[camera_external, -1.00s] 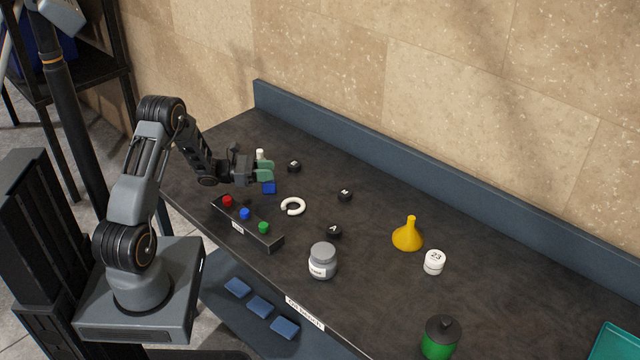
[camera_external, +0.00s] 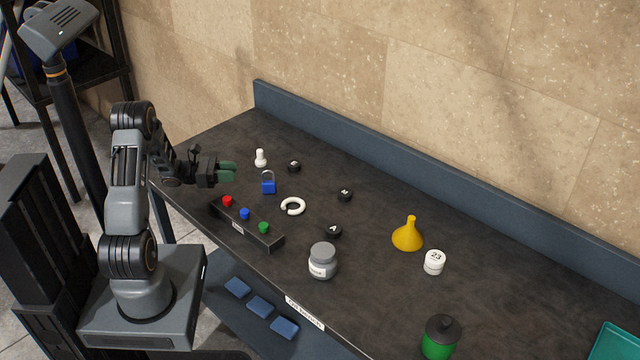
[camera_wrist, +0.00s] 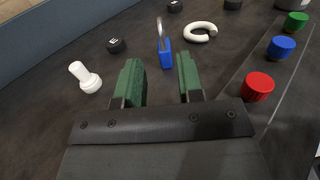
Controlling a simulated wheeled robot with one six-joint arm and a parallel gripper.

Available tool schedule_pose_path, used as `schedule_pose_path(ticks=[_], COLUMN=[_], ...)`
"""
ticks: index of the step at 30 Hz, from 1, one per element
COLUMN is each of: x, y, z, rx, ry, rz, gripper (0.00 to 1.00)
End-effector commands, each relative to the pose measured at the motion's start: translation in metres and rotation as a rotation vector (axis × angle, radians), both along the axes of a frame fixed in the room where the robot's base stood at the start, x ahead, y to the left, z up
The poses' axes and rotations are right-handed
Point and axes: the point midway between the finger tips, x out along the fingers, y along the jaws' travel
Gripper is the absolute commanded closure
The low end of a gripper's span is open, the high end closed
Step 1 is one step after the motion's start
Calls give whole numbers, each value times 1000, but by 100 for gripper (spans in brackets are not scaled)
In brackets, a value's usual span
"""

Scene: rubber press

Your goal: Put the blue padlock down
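The blue padlock (camera_external: 268,187) stands upright on the dark bench top, its grey shackle pointing up. It also shows in the wrist view (camera_wrist: 165,54), beyond the fingertips and roughly between them. My gripper (camera_external: 228,171) is open, with green finger pads apart and nothing between them. It is to the left of the padlock and clear of it. In the wrist view the two green fingers of my gripper (camera_wrist: 161,80) show a wide gap with bench surface between them.
A white peg-shaped piece (camera_external: 260,158) stands behind the padlock. A black box with red, blue and green knobs (camera_external: 272,243) lies in front. A white open ring (camera_external: 293,206), black lettered knobs (camera_external: 344,195), a grey jar (camera_external: 322,262) and a yellow funnel (camera_external: 408,236) are to the right.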

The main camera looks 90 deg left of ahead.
Motion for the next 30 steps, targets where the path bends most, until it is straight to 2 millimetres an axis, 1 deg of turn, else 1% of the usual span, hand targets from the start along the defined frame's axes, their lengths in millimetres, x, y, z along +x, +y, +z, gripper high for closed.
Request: schedule_pose_path(ticks=[2,5,6,8,9,10,11,12,14,15,17,18,20,21,24,27,30], x=[12,45,63,90,104,113,118,122,121,117,108,102,93,88,78,72,69], y=[-9,-41,-64,-107,-140,-166,-192,-224,-267,-291,-322,-337,-357,-367,-385,-396,-403], z=[5,18,26,38,45,50,54,59,65,69,74,78,83,87,97,106,113], rx=[23,103,159,275,371,454,542,668,871,1012,1230,1376,1589,1727,2034,2277,2442], ry=[19,84,123,191,235,266,295,327,357,366,362,349,317,288,204,120,53], rz=[-46,-198,-295,-473,-605,-707,-810,-942,-1131,-1245,-1398,-1486,-1595,-1652,-1745,-1780,-1790], gripper=[66,66,66,66,66,66,66,66,66,66,66,66,66,66,66,66,66])
